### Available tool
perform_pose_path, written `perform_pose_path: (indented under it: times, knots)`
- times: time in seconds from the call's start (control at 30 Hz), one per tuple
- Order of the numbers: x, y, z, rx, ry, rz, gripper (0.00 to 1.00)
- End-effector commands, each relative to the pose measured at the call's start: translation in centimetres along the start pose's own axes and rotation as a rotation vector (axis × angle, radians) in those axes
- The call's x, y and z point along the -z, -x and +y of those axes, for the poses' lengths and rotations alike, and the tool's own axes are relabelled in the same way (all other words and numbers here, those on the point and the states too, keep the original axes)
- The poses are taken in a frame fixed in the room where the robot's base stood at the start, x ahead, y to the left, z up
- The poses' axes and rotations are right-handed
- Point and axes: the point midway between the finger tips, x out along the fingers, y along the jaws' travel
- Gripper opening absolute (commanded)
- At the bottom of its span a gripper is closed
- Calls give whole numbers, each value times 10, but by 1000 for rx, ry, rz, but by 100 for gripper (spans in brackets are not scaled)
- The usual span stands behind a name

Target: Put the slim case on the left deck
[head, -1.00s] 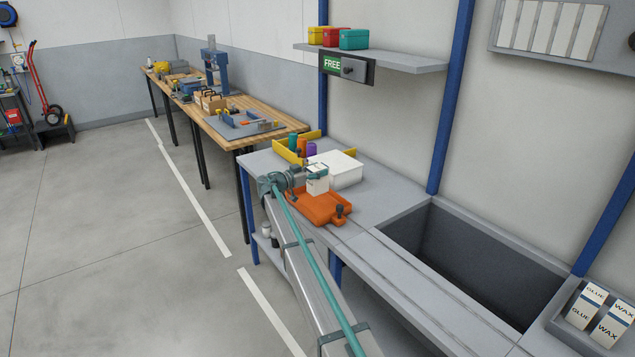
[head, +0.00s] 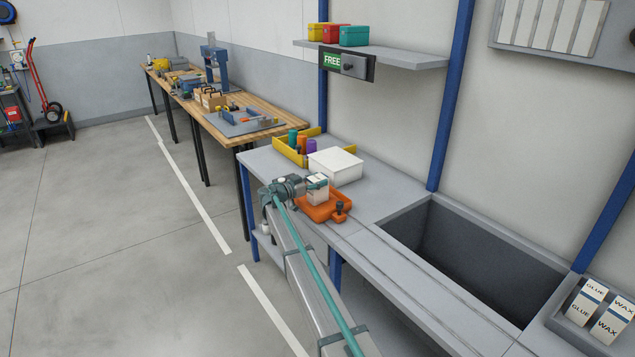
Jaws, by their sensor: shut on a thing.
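The slim case (head: 318,194) appears to be the small white carton at my gripper, upright with a dark band near its top. My gripper (head: 313,183) is shut on its upper part, coming from the left. The carton is in front of and partly over an orange tray (head: 337,213) with a dark knob. I cannot tell whether its base touches the tray. The left deck (head: 376,202) appears to be the grey counter top left of the dark well; the tray stands on it. My gripper and arm hide part of the tray.
A wide white box (head: 348,167) stands just behind the carton. A yellow-walled bin (head: 285,151) with colored cylinders is behind to the left. A deep dark well (head: 470,255) opens on the right. Grey counter between tray and well is bare. A shelf (head: 415,62) hangs above.

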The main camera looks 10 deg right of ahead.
Motion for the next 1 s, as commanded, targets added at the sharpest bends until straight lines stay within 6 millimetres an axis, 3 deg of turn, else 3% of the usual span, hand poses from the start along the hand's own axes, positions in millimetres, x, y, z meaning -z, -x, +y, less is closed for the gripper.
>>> perform_pose_path:
  times: [0.1,0.13,0.27,0.93,1.0]
  knots:
    - [-3,0,0,0,0,1,4]
    - [-2,0,0,0,0,0,58]
    - [-2,0,0,0,0,0,79]
    - [4,0,0,0,0,0,79]
    - [-6,16,0,3,-1,0,79]
